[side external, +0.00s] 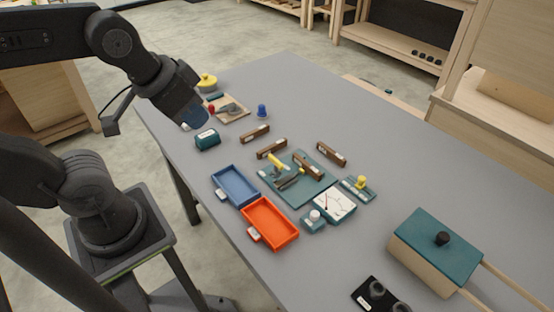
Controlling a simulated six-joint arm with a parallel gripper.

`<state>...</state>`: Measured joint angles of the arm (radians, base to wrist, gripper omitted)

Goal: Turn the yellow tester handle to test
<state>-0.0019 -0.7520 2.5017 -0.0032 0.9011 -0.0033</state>
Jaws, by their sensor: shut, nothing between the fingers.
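A small teal unit (352,190) with an upright yellow knob (361,182) stands right of the teal board. A white dial panel (340,207) with a needle lies just in front of it. A yellow handle-like piece (278,163) lies on the teal board (300,199), and a round yellow thing (208,79) sits at the far left end. I cannot tell for certain which is the tester handle, and no label is readable. My gripper (199,119) is shut and empty over the far left of the table, apart from all these yellow pieces.
A blue tray (228,172) and an orange tray (262,207) lie left of the board. Brown blocks (331,153) lie around it. A teal-lidded box (440,238) stands at the right. The table's back right is clear.

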